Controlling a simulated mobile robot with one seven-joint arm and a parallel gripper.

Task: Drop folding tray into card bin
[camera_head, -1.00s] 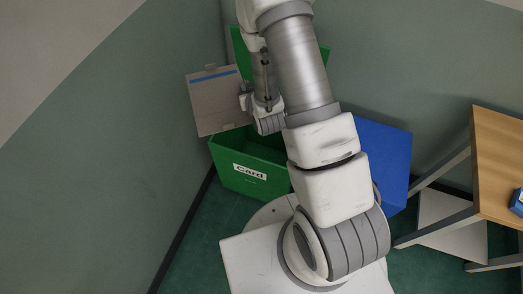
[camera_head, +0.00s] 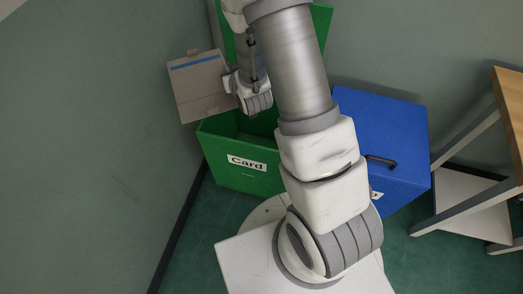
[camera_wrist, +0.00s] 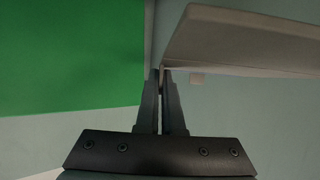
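The folding tray (camera_head: 198,87) is a flat grey-beige panel with a blue stripe and small tabs. In the head view it is up beside the left rear of the card bin (camera_head: 233,180), a green box labelled "Card" with its top open. My gripper (camera_head: 231,84) is at the tray's right edge, above the bin. In the wrist view my gripper (camera_wrist: 164,75) has its fingers close together at the edge of the tray (camera_wrist: 240,42). It is shut on the tray. My arm hides part of the bin opening.
The green raised lid (camera_head: 320,25) stands behind the bin opening. A blue bin (camera_head: 390,135) with its lid down and a black handle is to the right. A wooden-topped table (camera_head: 510,95) is at the right edge. A grey-green wall is close on the left.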

